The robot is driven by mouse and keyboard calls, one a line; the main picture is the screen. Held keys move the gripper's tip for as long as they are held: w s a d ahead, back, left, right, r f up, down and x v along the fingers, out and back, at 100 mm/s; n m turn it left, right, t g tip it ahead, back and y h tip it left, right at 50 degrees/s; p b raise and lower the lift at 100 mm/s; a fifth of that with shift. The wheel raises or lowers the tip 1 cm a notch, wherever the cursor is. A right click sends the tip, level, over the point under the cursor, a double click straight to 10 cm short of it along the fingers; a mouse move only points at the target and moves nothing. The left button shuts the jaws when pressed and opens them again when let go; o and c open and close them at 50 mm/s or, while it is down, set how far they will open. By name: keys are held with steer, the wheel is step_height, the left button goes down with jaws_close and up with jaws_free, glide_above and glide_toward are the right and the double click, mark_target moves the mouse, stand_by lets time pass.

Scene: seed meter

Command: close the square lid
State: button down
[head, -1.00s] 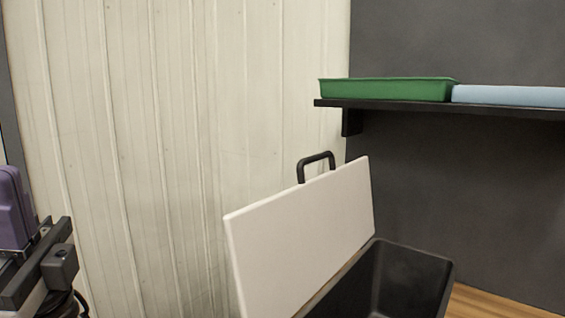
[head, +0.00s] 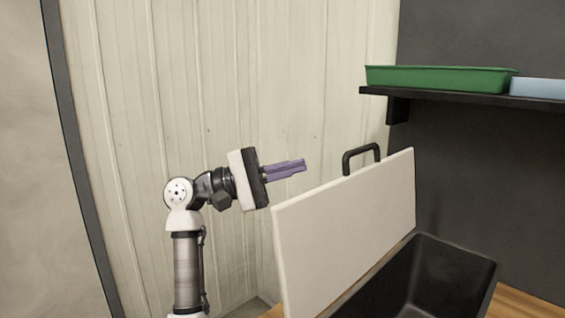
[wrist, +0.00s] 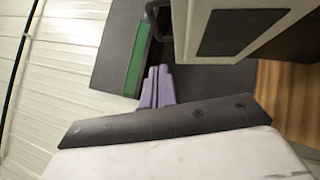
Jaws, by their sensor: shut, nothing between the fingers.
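The square lid (head: 345,230) is a white panel standing open and tilted up along the left side of a black bin (head: 440,285). A black loop handle (head: 361,157) sticks up from its top edge. My gripper (head: 303,164) is shut and empty, with purple fingers pointing right toward the handle. It is left of the lid, near the height of its top edge, and looks apart from it. In the wrist view the fingers (wrist: 158,74) are together; the lid (wrist: 185,40) shows at upper right with a dark rectangular patch, and its handle (wrist: 151,20) is close beyond the fingertips.
A black shelf (head: 450,99) at the back right carries a green tray (head: 440,79) and a light-blue item (head: 540,89). A pale panelled wall (head: 220,90) stands behind my arm. A wooden surface (head: 510,305) shows around the bin.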

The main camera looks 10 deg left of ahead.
steer(key=s+d+r+p, duration=0.1)
steer(key=d+r+p, duration=0.2)
steer(key=d, duration=0.5)
steer(key=shift+d+p, duration=0.2)
steer(key=shift+p, duration=0.2)
steer(key=shift+s, duration=0.15)
